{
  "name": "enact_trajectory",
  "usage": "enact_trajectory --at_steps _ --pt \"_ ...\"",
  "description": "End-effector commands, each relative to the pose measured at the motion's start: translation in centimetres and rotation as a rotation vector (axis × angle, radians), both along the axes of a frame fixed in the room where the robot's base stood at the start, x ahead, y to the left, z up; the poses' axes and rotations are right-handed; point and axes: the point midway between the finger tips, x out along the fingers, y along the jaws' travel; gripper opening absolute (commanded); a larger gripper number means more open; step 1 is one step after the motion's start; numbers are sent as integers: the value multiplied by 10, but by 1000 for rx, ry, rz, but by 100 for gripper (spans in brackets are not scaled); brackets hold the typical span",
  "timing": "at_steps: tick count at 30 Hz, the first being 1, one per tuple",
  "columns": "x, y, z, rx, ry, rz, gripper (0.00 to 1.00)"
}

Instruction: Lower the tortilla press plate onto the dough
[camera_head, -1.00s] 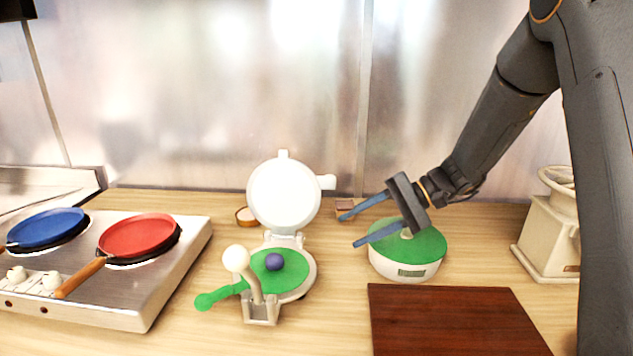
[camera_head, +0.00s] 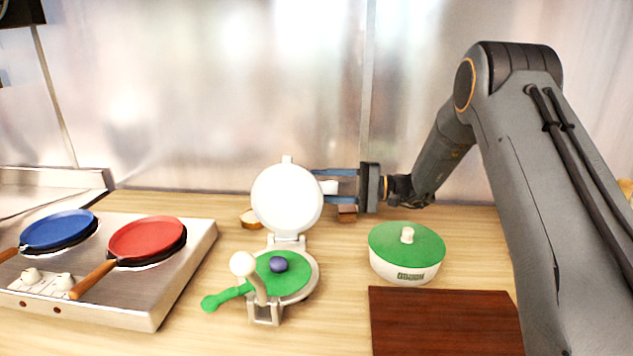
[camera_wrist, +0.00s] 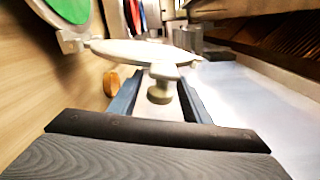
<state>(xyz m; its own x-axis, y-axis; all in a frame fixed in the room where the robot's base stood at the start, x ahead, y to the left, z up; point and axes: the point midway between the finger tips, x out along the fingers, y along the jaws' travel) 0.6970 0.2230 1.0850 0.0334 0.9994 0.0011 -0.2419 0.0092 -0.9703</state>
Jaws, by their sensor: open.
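The tortilla press stands open on the counter, its white upper plate (camera_head: 287,198) raised upright on the hinge. A dark blue dough ball (camera_head: 279,264) sits on the green round surface of the lower plate (camera_head: 297,283). A white-knobbed lever (camera_head: 243,263) rises at the front of the press. My gripper (camera_head: 322,183) is open, its blue fingers pointing left on either side of the small tab on the raised plate's right edge. In the wrist view, the tab (camera_wrist: 160,92) lies between the open fingers, and the plate (camera_wrist: 140,50) is seen nearly edge-on. I cannot tell whether the fingers touch it.
A stove (camera_head: 180,282) with a blue pan (camera_head: 58,230) and a red pan (camera_head: 147,238) stands left. A green-lidded container (camera_head: 405,268) and a dark wooden board (camera_head: 445,322) lie right. A green paddle handle (camera_head: 228,297) extends left of the press. A metal wall is behind.

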Motion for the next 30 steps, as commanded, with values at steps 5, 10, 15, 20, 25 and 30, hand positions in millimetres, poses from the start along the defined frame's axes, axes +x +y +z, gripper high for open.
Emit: enact_trajectory --at_steps 5,10,15,20,25,30 --pt "0 14 1 -1 -1 0 44" --pt "1 16 0 -1 -1 -1 44" --pt "1 16 0 -1 0 -1 37" --pt "1 16 0 -1 0 -1 10" --pt "1 16 0 -1 0 -1 0" --pt "-3 22 0 -2 -11 8 0"
